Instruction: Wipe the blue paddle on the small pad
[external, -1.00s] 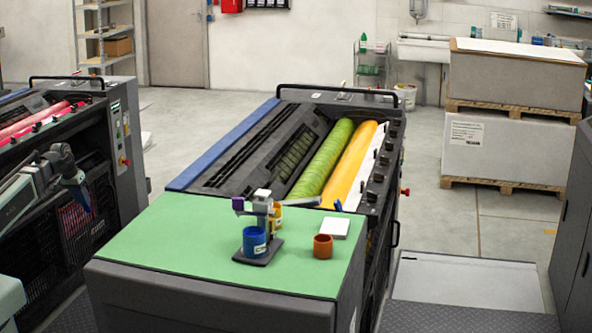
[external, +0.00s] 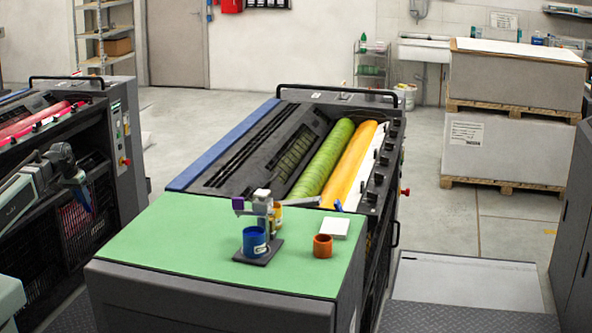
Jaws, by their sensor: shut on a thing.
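My arm comes in at the left edge, and my gripper (external: 84,200) points down at its end in front of the left press, well apart from the green table top. What it is shut on is too small and dark to make out. A blue cup (external: 254,241) with a label stands on a dark base plate beside a grey post with a purple block (external: 238,203). The small white pad (external: 335,228) lies flat at the table's right side. A thin blue piece (external: 338,205) shows just behind it; I cannot tell if it is the blue paddle.
An orange-brown cup (external: 323,246) stands in front of the pad. A yellow cup (external: 278,214) is partly hidden behind the post. The green table top (external: 170,245) is bare on its left. Green and yellow rollers (external: 335,160) lie in the press behind it.

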